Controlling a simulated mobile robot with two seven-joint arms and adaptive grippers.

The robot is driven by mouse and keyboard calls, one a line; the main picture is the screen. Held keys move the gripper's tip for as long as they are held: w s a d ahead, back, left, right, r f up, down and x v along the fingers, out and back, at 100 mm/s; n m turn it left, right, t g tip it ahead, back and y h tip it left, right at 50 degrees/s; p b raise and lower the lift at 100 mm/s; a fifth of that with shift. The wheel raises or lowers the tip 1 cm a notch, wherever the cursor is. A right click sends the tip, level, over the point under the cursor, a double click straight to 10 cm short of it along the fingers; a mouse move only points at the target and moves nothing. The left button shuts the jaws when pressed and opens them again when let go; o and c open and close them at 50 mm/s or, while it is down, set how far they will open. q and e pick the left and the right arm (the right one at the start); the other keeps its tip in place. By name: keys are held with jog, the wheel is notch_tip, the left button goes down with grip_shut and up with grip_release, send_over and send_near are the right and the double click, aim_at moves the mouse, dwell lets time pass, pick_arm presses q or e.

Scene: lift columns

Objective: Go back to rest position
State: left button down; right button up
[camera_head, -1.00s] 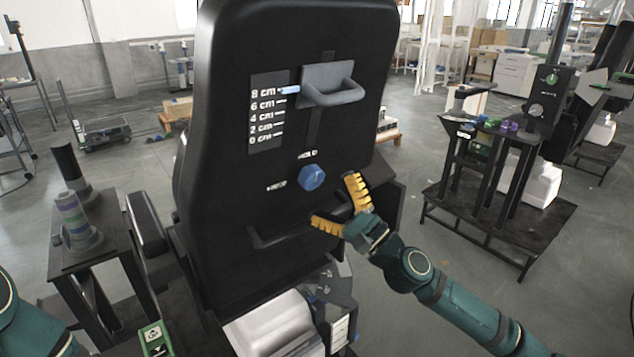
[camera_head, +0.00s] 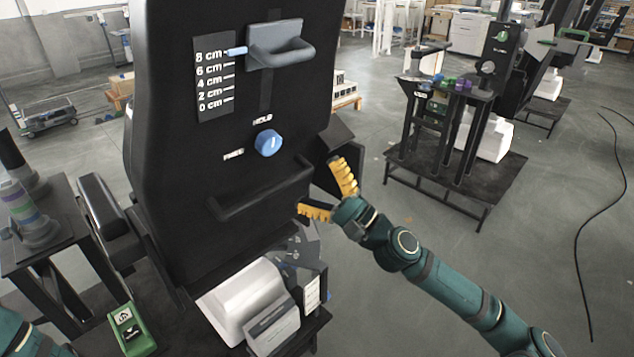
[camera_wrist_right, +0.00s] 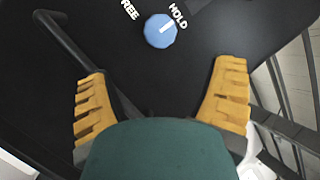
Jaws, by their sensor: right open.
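My right gripper (camera_head: 322,190) is open and empty, its two yellow fingers spread, to the lower right of the blue knob (camera_head: 268,143). In the right wrist view the open fingers (camera_wrist_right: 160,105) face the black panel, with the blue knob (camera_wrist_right: 160,31) beyond them and its pointer line towards HOLD. The black lift column (camera_head: 170,140) carries a grey handle (camera_head: 282,46) whose blue pointer is at the 8 cm mark. A black bar handle (camera_head: 258,190) sits low on the panel. Of my left arm, only a green part shows at the lower left; its gripper is out of view.
A white machine (camera_head: 243,298) stands below the column. A side stand with a striped cylinder (camera_head: 28,215) and a green box (camera_head: 130,328) are at the left. Another black stand (camera_head: 455,170) is at the right, with a cable (camera_head: 605,210) on the open floor.

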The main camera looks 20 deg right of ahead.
jog(key=s+a+f+n+g+y, duration=0.1)
jog(key=a+f+n+g+y, duration=0.25)
jog(key=a, duration=0.65)
jog(key=s+a+f+n+g, duration=0.1)
jog(key=a+f+n+g, duration=0.1)
jog(key=a+f+g, duration=0.55)
jog(key=s+a+f+n+g+h, duration=0.2)
jog(key=s+a+f+n+g, duration=0.15)
jog(key=s+a+f, duration=0.55)
jog(key=s+f+n+g+h, duration=0.2)
jog(key=s+f+h, duration=0.1)
jog(key=f, duration=0.5)
jog(key=s+f+n+g+h, duration=0.1)
jog(key=s+f+g+h, duration=0.2)
jog(key=f, duration=0.4)
jog(key=d+f+t+h, duration=0.1)
jog(key=d+h, duration=0.1)
jog(key=d, duration=0.4)
jog(key=d+f+n+h, duration=0.1)
jog(key=d+f+h, duration=0.1)
jog(key=d, duration=0.5)
jog(key=shift+w+f+n+t+h, duration=0.35)
jog(key=shift+w+h, duration=0.1)
jog(key=shift+h, duration=0.1)
